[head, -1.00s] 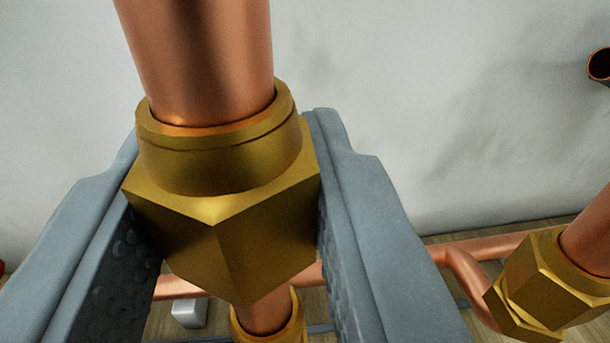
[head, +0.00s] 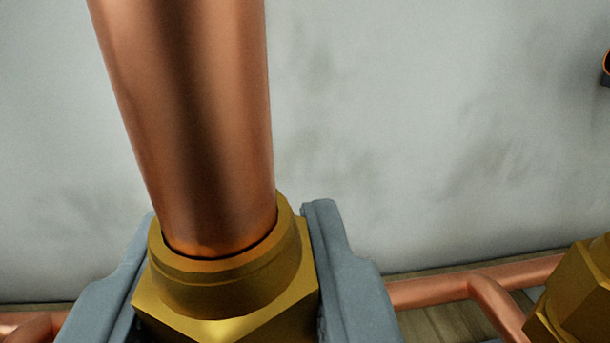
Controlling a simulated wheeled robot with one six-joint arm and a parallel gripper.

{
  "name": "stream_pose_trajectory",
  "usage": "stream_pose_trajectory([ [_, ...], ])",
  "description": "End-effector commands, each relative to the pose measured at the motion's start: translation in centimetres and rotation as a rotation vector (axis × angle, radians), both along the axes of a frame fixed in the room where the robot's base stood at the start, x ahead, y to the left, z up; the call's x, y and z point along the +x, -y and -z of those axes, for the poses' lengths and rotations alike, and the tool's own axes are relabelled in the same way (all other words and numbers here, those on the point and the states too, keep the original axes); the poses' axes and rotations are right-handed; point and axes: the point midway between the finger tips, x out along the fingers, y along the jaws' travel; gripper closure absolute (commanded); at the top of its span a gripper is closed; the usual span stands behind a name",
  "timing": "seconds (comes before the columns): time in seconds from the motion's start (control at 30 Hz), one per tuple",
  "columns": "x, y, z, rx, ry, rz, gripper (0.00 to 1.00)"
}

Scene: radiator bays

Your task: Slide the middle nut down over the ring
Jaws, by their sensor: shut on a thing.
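The middle nut (head: 225,290) is a brass hex nut with a round collar, around an upright copper pipe (head: 195,120). It sits low in the head view, its lower part cut off by the picture's edge. My gripper (head: 235,305) is shut on the nut, one grey finger on each side. The ring and whatever lies below the nut are out of view, so I cannot tell how the nut stands to the ring.
Another brass nut fitting (head: 582,295) stands at the right edge. A horizontal copper pipe (head: 430,290) runs low behind my gripper. A pale wall (head: 430,130) is behind, with wooden floor (head: 450,325) below. A dark pipe end (head: 606,68) shows at the upper right.

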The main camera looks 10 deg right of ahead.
Motion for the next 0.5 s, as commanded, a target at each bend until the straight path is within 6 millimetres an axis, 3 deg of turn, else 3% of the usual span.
stream_pose_trajectory([
  [0.5, 0.0, 0.0, 2.5, 0.0, 0.0, 0.0, 0.84],
])
